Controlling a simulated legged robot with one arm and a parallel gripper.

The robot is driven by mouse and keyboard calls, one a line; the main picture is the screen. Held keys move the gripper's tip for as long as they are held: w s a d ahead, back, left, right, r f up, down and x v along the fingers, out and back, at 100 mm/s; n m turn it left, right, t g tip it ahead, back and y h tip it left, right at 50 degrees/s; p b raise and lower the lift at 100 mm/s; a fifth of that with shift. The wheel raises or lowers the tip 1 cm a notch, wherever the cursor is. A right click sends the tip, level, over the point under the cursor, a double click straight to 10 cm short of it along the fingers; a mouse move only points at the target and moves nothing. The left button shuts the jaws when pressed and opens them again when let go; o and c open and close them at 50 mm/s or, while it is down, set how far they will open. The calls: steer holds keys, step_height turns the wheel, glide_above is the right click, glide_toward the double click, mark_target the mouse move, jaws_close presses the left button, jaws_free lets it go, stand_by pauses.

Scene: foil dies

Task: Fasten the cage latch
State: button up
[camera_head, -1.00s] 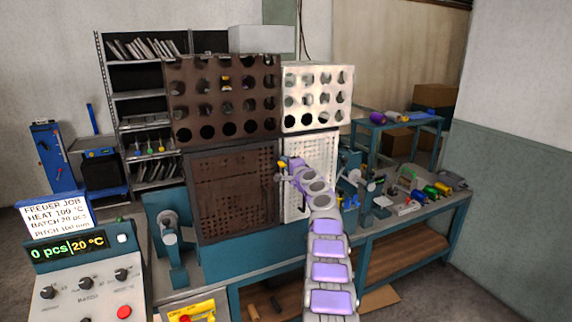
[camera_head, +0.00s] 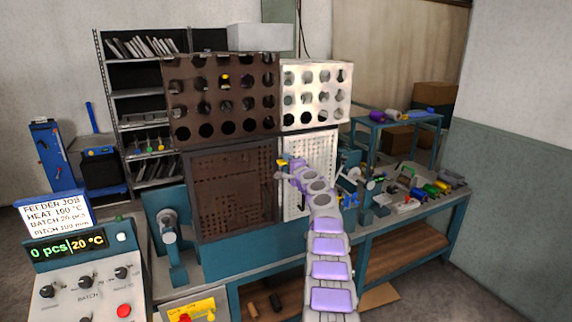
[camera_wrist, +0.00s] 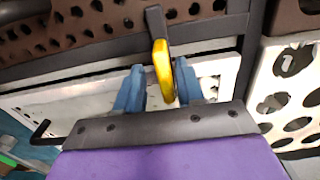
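The cage has a brown perforated door panel (camera_head: 235,190) on the left and a white perforated panel (camera_head: 325,150) on the right. A yellow latch handle (camera_head: 282,162) with a dark base sits at the seam between them. In the wrist view the yellow handle (camera_wrist: 162,65) stands between the two blue fingers of my gripper (camera_wrist: 160,88). The fingers are spread, with a gap visible beside the handle. In the head view my gripper (camera_head: 287,172) is at the latch, and its fingertips are too small to make out.
Above are a brown perforated box (camera_head: 220,100) and a white one (camera_head: 316,95). A black hook-shaped handle (camera_wrist: 45,132) is at the lower left of the wrist view. A control panel (camera_head: 85,280) stands front left. The workbench (camera_head: 430,208) at right holds several tools.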

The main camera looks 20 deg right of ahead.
steer(key=shift+r, duration=0.15)
steer(key=shift+s+a+b, duration=0.15)
steer(key=shift+b, duration=0.2)
